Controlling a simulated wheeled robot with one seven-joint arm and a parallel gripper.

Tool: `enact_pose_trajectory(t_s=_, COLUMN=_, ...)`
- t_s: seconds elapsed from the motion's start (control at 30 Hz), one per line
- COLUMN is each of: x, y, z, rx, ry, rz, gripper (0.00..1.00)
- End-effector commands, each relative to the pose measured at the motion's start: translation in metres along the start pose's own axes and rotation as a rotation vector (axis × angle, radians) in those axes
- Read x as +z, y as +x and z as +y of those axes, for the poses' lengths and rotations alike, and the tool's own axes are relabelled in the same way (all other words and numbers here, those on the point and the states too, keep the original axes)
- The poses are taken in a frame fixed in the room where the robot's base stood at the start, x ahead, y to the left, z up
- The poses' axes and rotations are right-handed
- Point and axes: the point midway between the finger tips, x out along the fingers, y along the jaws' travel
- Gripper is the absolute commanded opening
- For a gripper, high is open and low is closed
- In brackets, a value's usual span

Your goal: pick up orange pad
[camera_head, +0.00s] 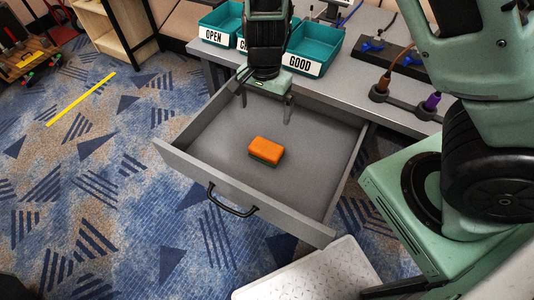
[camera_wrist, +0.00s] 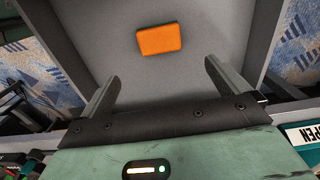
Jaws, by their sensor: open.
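The orange pad (camera_head: 266,150) lies flat in the open grey drawer (camera_head: 225,135), near its middle. It has an orange top and a dark green lower layer. In the wrist view the pad (camera_wrist: 159,39) shows near the top, beyond the fingertips. My gripper (camera_head: 265,108) is open and empty, above the back part of the drawer and apart from the pad. In the wrist view my gripper's two fingers (camera_wrist: 160,72) are spread wide with only bare drawer floor between them.
Teal bins labelled OPEN (camera_head: 222,20) and GOOD (camera_head: 318,48) stand on the grey table behind the drawer. A power strip with plugs (camera_head: 400,98) is at the right. The drawer's walls and front handle (camera_head: 232,203) surround the pad; the floor around it is clear.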

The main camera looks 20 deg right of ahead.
Motion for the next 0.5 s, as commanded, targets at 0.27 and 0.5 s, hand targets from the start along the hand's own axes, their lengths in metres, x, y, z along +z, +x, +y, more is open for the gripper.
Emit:
enact_pose_trajectory(t_s=0.27, x=-0.009, y=0.041, z=0.0, rx=0.005, ry=0.036, rz=0.017, gripper=1.0)
enact_pose_trajectory(t_s=0.5, x=-0.009, y=0.091, z=0.001, rx=0.005, ry=0.035, rz=0.016, gripper=1.0)
